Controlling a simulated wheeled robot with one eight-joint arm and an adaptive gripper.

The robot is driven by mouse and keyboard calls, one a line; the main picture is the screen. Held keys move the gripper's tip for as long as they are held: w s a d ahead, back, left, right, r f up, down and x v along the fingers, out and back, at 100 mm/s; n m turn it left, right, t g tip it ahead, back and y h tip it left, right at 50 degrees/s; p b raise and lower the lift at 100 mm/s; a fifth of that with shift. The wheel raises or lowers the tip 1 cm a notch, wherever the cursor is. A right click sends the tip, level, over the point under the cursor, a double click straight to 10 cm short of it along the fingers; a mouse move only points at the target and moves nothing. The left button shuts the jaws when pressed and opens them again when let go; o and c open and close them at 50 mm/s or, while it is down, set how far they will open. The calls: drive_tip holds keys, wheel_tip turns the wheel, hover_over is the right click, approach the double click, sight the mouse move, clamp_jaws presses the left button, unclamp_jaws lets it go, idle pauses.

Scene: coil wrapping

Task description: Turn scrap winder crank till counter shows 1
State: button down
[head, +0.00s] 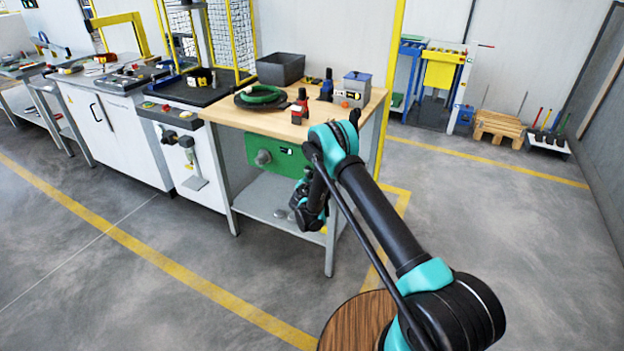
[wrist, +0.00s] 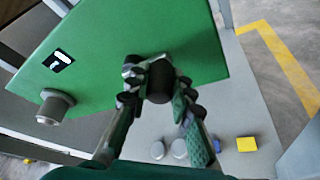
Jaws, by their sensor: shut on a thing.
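The green winder panel (head: 285,170) is on the front of the wooden-topped bench, and it fills the upper part of the wrist view (wrist: 130,50). A small black counter (wrist: 58,60) with a white mark is on it; I cannot read its figure. A grey round hub (wrist: 55,106) sticks out from the panel, and also shows in the head view (head: 263,157). My gripper (wrist: 153,88) is shut on a dark cylindrical crank handle (wrist: 160,80), a finger on each side. In the head view my gripper (head: 308,205) is at the panel's right, and my arm hides the handle.
The bench top (head: 240,113) holds a green coil (head: 260,95), a grey bin (head: 281,68) and small tools. A lower shelf (wrist: 235,125) holds grey round pieces (wrist: 179,148) and a yellow block (wrist: 246,144). The floor in front is open.

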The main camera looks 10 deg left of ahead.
drive_tip(key=f+m, duration=0.1)
drive_tip(key=f+m+t+y, duration=0.1)
drive_tip(key=m, duration=0.1)
drive_tip(key=shift+a, duration=0.15)
idle(0.4)
drive_tip(key=c, duration=1.3)
unclamp_jaws()
drive_tip(key=shift+r, duration=0.15)
wheel_tip(320, 180, up, 10)
drive_tip(key=shift+f, duration=0.1)
